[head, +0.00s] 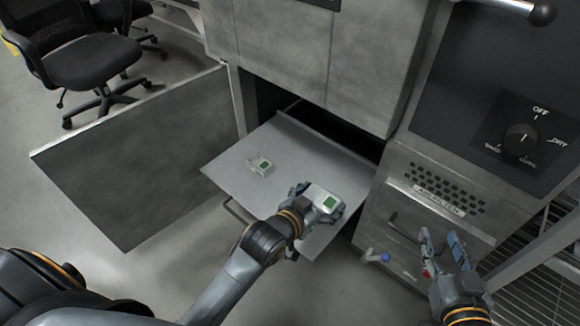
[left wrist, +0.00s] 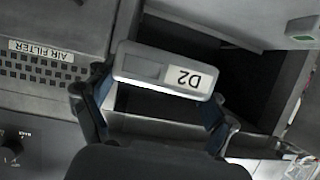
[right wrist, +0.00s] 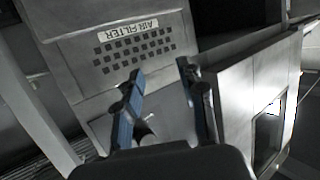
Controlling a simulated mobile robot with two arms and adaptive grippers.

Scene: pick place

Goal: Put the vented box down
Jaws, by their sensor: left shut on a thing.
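My left gripper (head: 319,205) is shut on a small white box (head: 325,198) with a green patch, held over the right part of a pulled-out grey tray (head: 225,172). In the left wrist view the box (left wrist: 167,72) sits between the two fingers and shows a "D2" label. I take it to be the vented box; no vents can be made out. I cannot tell whether it touches the tray. My right gripper (head: 440,250) is open and empty in front of the cabinet panel. Its spread fingers also show in the right wrist view (right wrist: 158,90).
A second white box with green (head: 260,164) lies on the tray's left part, with bare tray between the two boxes. An open door panel (head: 135,155) stands left of the tray. A control knob (head: 521,139) and the air filter grille (head: 445,188) are on the right.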

